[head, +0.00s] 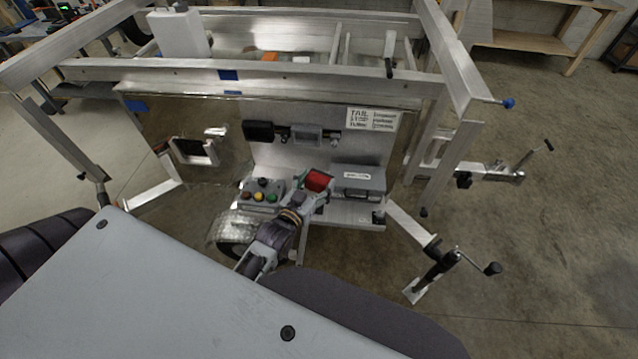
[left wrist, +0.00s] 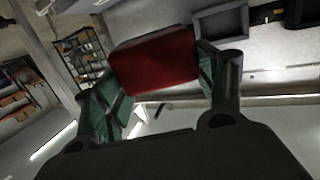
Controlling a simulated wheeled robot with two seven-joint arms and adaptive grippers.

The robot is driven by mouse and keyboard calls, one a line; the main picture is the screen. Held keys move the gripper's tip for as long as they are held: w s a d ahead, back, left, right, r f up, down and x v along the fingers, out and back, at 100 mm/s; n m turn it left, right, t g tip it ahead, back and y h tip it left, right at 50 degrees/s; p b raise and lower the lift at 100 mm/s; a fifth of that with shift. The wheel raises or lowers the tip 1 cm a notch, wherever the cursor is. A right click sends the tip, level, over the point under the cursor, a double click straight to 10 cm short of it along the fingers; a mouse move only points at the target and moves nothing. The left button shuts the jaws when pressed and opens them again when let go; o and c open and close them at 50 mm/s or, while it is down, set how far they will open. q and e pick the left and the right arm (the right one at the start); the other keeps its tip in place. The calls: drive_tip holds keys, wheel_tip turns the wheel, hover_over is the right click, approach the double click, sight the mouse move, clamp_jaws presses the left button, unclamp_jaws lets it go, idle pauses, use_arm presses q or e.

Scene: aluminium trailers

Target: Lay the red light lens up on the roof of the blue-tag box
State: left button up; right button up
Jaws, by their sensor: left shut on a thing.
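The red light lens (head: 318,180) is held in my left gripper (head: 313,190), in front of the upright metal panel of the trailer. In the left wrist view the lens (left wrist: 155,60) sits between the two green-padded fingers of the gripper (left wrist: 158,70), which are shut on it. The lens is above the shelf and apart from it, as far as I can tell. I cannot tell which box carries the blue tag. My right gripper is not in view.
A box with coloured buttons (head: 260,191) stands left of the lens. A grey unit with a white label (head: 357,182) is right of it. A dark-ended fixture (head: 306,134) is mounted behind. Aluminium rails (head: 340,82) cross above. A crank jack (head: 450,264) stands at right.

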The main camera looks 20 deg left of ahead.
sight(306, 180)
use_arm(q)
drive_tip(key=shift+a+m+g+h, duration=0.55)
drive_tip(key=shift+a+h, duration=0.25)
drive_tip(key=shift+a, duration=0.7)
drive_tip(key=shift+a+r+m+g+h, duration=0.2)
drive_tip(key=shift+a+m+g+h, duration=0.25)
drive_tip(key=shift+a, duration=0.3)
drive_tip(key=shift+a+r+m+g+h, duration=0.15)
drive_tip(key=shift+a+m+g+h, duration=0.25)
drive_tip(key=shift+a, duration=0.3)
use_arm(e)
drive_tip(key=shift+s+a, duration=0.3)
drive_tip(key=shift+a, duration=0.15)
use_arm(q)
drive_tip(key=shift+a+r+m+g+h, duration=0.2)
drive_tip(key=shift+a+m+g+h, duration=0.2)
drive_tip(key=shift+a, duration=0.25)
drive_tip(key=shift+a+r+m+g+h, duration=0.2)
drive_tip(key=shift+a+m+g+h, duration=0.1)
drive_tip(key=shift+a+m+h, duration=0.25)
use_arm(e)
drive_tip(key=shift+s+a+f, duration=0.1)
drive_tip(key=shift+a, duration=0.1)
use_arm(q)
drive_tip(key=shift+a+r+m+g, duration=0.1)
drive_tip(key=shift+a+m+g, duration=0.15)
drive_tip(key=shift+a+g, duration=0.05)
